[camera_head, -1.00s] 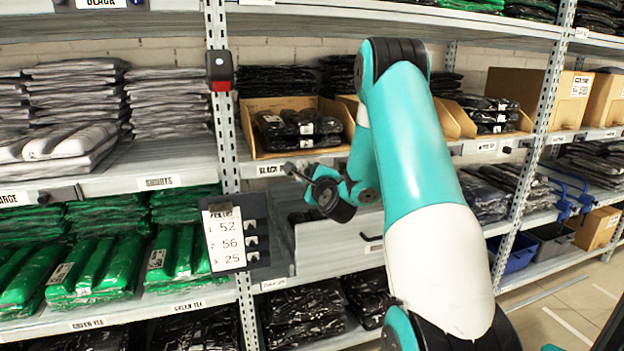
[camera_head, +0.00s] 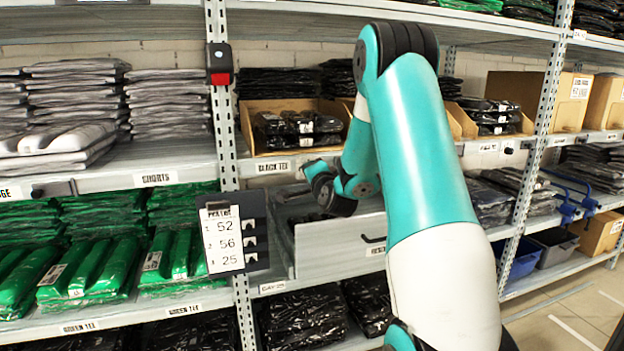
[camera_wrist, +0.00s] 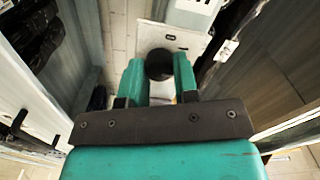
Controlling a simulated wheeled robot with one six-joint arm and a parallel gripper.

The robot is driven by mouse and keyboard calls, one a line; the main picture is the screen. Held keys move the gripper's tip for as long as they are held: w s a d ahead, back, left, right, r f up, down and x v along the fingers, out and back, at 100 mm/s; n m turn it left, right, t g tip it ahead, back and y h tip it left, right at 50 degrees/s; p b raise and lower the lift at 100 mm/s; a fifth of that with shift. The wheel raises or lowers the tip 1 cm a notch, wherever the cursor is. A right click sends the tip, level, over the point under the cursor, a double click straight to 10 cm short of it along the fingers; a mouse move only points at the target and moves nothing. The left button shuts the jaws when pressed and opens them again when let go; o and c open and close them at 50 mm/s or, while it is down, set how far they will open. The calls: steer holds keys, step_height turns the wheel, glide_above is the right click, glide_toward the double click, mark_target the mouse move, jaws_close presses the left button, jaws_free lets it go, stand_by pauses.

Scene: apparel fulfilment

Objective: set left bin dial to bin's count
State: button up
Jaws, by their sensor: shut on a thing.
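The left bin (camera_head: 246,128) is an open cardboard bin on the middle shelf, holding bagged black garments (camera_head: 297,124). A label reading BLACK TEE (camera_head: 272,167) is on the shelf edge below it. In the wrist view my gripper (camera_wrist: 159,72) has its two teal fingers shut on a round black dial (camera_wrist: 159,63). A pale plate (camera_wrist: 178,38) with small marks lies beside the dial. The dial's setting cannot be read. In the head view my gripper (camera_head: 305,170) is at the shelf edge right of the label, and my arm hides part of this area.
A pick list (camera_head: 223,238) reading 52, 56 and 25 hangs on the upright. A grey drawer (camera_head: 335,248) stands out below the shelf. Another cardboard bin (camera_head: 525,122) is to the right, with a black knob (camera_head: 508,150) on the edge below. Green packs fill the lower left shelf.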

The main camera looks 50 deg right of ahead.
steer(key=shift+n, duration=0.5)
steer(key=o, duration=0.9)
steer(key=shift+s, duration=0.1)
steer(key=shift+b+v, duration=7.55)
steer(key=shift+v, duration=1.1)
